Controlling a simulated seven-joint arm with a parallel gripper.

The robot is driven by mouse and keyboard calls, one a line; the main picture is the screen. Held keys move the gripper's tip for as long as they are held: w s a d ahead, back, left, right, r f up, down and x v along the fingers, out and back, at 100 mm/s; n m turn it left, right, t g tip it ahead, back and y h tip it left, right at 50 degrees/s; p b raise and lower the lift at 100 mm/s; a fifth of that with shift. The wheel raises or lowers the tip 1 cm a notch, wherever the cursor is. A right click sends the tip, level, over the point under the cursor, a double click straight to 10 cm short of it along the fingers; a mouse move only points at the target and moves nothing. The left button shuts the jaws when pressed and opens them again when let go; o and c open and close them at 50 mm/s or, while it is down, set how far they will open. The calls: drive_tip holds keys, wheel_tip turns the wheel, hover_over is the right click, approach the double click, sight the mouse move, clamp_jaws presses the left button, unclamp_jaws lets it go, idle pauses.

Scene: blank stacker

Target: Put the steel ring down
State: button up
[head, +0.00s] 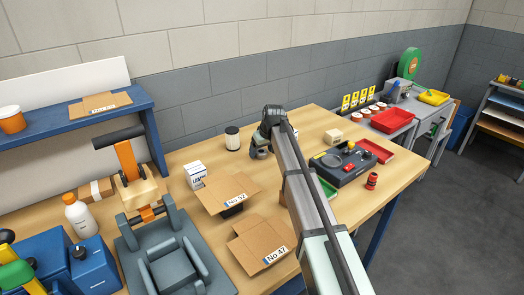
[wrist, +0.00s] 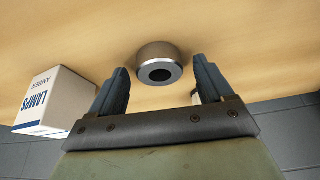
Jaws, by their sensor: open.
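The steel ring (wrist: 159,50) is a short, thick grey cylinder with a dark hole. In the wrist view it rests on the wooden table top (wrist: 60,40). My gripper (wrist: 159,65) is open, with one dark finger on each side of the ring in the picture and a visible gap to each. I cannot tell whether the fingertips reach down beside the ring or stop short above it. In the head view my gripper (head: 260,150) is low over the back of the bench, and I cannot make out the ring there.

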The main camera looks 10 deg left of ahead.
drive_tip(key=v, duration=1.2)
